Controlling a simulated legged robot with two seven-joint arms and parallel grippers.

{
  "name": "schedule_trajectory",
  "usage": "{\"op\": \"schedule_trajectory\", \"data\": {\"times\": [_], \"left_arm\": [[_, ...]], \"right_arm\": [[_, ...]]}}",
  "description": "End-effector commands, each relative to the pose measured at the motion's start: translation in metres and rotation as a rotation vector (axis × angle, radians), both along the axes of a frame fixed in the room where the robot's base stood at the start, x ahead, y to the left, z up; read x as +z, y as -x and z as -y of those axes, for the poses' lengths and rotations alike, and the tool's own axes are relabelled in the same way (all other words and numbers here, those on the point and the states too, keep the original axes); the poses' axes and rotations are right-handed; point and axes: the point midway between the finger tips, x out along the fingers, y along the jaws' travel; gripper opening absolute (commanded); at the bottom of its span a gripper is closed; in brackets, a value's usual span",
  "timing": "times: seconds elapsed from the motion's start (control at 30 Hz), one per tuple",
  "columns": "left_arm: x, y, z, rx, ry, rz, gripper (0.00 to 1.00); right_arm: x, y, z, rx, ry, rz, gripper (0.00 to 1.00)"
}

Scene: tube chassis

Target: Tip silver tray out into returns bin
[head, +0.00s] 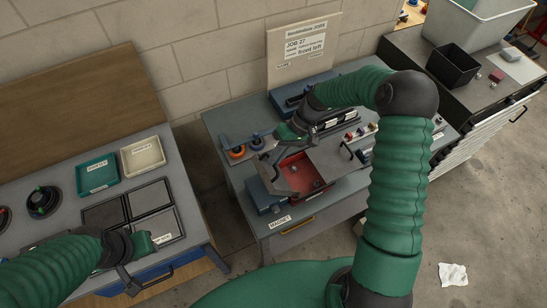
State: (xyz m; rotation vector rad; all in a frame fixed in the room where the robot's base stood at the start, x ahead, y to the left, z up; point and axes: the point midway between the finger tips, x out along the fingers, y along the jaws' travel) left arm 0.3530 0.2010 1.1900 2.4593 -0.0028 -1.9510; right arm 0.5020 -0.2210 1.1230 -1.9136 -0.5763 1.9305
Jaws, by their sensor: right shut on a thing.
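My right arm reaches over the middle bench. Its gripper (272,152) is shut on the left edge or handle of what looks like the silver tray (333,156), a grey, flat-looking piece with a dark handle at its right. A red bin (293,171) shows just beside and under it, with small parts near its right side. I take it to be the returns bin, but I read no label on it. The gripper and arm hide part of the tray, and its exact tilt is unclear. My left gripper (134,268) is low over the left bench's front edge, apart from the tray.
The left bench holds a teal bin (97,175), a cream bin (142,157) and dark square trays (103,214). A job sign (303,48) stands behind the middle bench. A black bin (453,66) stands on the right cabinet. White paper (453,274) lies on the floor.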

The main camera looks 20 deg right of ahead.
Motion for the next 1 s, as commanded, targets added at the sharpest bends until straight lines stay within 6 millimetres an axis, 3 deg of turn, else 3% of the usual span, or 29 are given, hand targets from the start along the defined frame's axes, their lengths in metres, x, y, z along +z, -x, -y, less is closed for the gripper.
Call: {"op": "schedule_trajectory", "data": {"times": [0.4,0.43,0.6,1.0], "left_arm": [[-0.001,0.000,0.000,0.000,0.000,0.000,0.36],[-0.001,0.000,0.000,0.000,0.000,0.000,0.36],[-0.001,0.000,0.000,0.000,0.000,0.000,0.36],[-0.006,0.000,0.000,0.000,0.000,0.000,0.36]], "right_arm": [[-0.004,0.003,0.004,0.000,0.006,-0.008,0.00],[-0.004,0.003,0.005,0.000,0.006,-0.008,0.11],[-0.003,0.002,0.003,-0.001,0.004,-0.006,0.32],[0.006,0.000,0.008,-0.001,0.005,0.000,0.32]]}}
